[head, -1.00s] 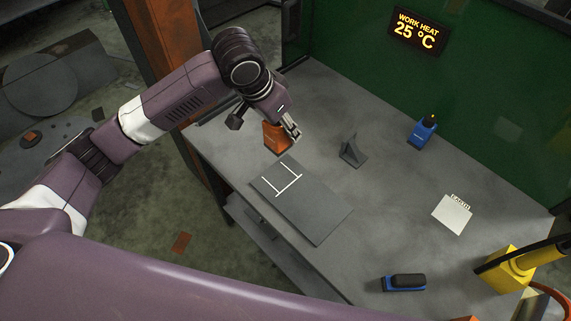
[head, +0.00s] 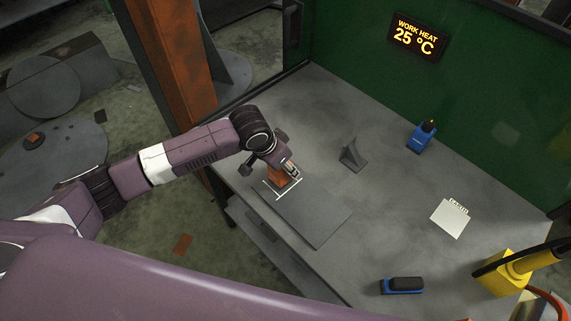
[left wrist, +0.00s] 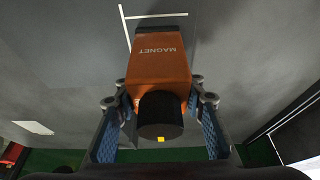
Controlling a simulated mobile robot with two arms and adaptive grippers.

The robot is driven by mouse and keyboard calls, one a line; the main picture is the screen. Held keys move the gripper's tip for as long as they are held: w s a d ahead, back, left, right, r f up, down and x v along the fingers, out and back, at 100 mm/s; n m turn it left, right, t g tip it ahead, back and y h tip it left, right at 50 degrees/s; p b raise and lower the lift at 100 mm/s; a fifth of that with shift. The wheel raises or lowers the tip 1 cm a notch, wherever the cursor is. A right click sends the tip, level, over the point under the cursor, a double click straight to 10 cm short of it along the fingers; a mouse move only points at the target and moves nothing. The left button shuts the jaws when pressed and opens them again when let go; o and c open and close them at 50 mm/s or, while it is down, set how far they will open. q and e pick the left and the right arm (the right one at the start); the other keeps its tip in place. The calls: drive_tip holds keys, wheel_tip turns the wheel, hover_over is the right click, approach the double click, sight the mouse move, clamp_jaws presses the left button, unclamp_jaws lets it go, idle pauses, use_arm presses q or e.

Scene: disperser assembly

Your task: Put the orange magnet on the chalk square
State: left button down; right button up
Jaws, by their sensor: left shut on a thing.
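The orange magnet (head: 277,179) is held by my left gripper (head: 291,170), over the chalk-marked end of a dark grey plate. My gripper is shut on it in the left wrist view (left wrist: 158,102), where the orange magnet (left wrist: 160,66) shows its label and dark knob between the blue-padded fingers. White chalk lines (head: 292,189) show beside the magnet; part of the square is hidden behind it and the gripper. The chalk lines also show in the wrist view (left wrist: 125,25). I cannot tell whether the magnet touches the plate. My right gripper is not in view.
The grey plate (head: 315,217) lies near the bench's left front edge. A grey angled bracket (head: 353,155) stands behind it. A blue tool (head: 421,135), white card (head: 450,218), blue-and-black block (head: 403,285) and yellow device (head: 503,272) are farther right. Mid-bench is clear.

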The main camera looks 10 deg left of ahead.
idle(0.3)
use_arm(q)
drive_tip(key=c, duration=1.3)
unclamp_jaws()
drive_tip(key=shift+f, duration=0.1)
drive_tip(key=shift+o, duration=0.2)
drive_tip(key=v, duration=1.2)
drive_tip(key=shift+b, duration=0.4)
